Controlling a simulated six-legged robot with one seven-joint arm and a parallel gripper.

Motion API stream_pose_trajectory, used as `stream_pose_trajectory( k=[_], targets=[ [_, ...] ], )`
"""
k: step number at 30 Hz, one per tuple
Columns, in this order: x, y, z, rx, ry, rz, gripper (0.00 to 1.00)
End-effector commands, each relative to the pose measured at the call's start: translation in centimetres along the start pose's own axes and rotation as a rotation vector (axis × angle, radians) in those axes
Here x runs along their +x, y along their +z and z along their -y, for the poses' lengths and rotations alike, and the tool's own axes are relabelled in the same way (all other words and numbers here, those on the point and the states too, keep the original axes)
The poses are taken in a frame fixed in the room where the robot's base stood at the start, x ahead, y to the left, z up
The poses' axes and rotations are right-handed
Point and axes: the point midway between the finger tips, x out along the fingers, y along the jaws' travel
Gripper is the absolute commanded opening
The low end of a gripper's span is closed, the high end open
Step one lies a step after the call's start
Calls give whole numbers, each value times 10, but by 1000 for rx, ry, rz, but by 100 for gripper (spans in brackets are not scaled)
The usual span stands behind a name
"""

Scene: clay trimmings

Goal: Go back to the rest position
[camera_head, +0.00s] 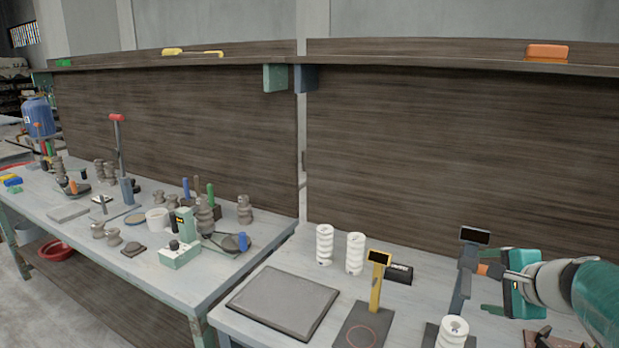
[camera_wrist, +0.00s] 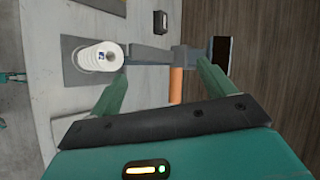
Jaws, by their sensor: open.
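My gripper (camera_head: 497,290) is at the right of the head view, low over the right workbench. In the wrist view my gripper (camera_wrist: 163,68) has its two green fingers spread apart and open. An orange bar (camera_wrist: 176,84) shows between the fingers, near the right one; the fingers do not close on it. It also shows in the head view (camera_head: 490,270) beside a blue-grey stand (camera_head: 462,280) with a dark display. I cannot tell whether the bar is joined to the stand. The stand (camera_wrist: 150,54) lies just beyond my fingertips in the wrist view.
A white ribbed cylinder (camera_head: 453,331) rests on the stand's dark plate. A yellow stand (camera_head: 376,285), a black box (camera_head: 399,274), two white ribbed cylinders (camera_head: 324,245) and a grey slab (camera_head: 284,301) share the bench. A dark wood panel (camera_head: 460,150) rises behind. The left bench (camera_head: 85,240) is cluttered.

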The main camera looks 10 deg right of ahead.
Motion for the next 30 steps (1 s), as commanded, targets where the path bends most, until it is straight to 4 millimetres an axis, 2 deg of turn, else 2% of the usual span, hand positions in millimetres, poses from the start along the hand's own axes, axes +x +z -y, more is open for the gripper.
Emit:
stream_pose_trajectory(
  k=[1, 4, 6, 9, 12, 15, 18, 21, 30],
  targets=[
    [-1, 35, -4, -113, 31, 49, 82],
    [-7, 102, -24, -384, 113, 146, 82],
    [-17, 146, -45, -601, 170, 209, 82],
    [-35, 194, -81, -927, 246, 279, 82],
    [-55, 223, -114, -1233, 309, 317, 82],
    [-70, 234, -137, -1472, 356, 323, 82],
    [-78, 238, -149, -1614, 385, 318, 82],
    [-81, 237, -154, -1667, 399, 312, 82],
    [-80, 237, -153, -1666, 400, 311, 82]
  ],
)
